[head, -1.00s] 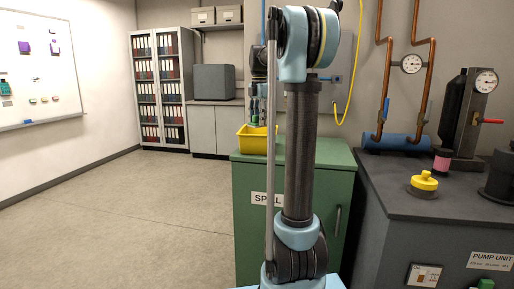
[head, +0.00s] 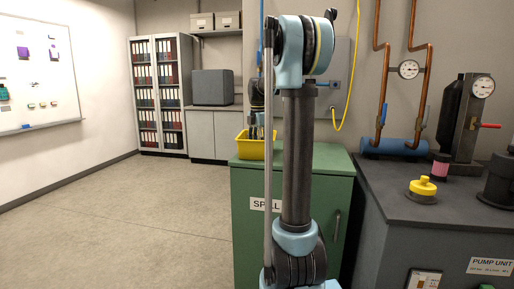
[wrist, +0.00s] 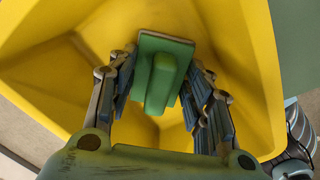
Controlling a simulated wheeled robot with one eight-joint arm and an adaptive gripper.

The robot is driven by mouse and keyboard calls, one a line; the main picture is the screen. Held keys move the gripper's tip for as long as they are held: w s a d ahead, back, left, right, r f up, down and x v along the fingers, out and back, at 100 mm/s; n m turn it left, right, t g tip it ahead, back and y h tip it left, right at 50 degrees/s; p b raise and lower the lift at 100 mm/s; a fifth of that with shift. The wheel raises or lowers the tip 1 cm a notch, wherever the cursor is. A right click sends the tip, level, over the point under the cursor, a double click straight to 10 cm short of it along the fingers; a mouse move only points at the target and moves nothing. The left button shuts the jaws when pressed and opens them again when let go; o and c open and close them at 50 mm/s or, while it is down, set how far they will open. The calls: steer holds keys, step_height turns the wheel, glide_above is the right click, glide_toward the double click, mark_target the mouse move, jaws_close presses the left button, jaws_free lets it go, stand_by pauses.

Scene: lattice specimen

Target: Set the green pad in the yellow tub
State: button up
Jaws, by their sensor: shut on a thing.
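The yellow tub (head: 247,150) stands on top of the green cabinet, partly hidden behind my arm. It fills most of the wrist view (wrist: 250,70), with its sloping inner walls around my gripper. My gripper (wrist: 157,90) is shut on the green pad (wrist: 163,75), with a finger on each side of the pad's raised block. The pad is over the tub's inside; whether it touches the bottom cannot be told. In the head view my gripper (head: 256,132) is small and low at the tub's opening, and the pad cannot be made out there.
The green cabinet (head: 335,165) has a bare top to the right of the tub. The dark pump bench (head: 385,190) stands further right, with a yellow knob (head: 423,186), a blue cylinder and copper pipes. Open floor (head: 150,210) lies to the left.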

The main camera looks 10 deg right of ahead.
steer(key=o, duration=1)
step_height(320, 180, up, 12)
steer(key=shift+s, duration=0.1)
stand_by(0.4)
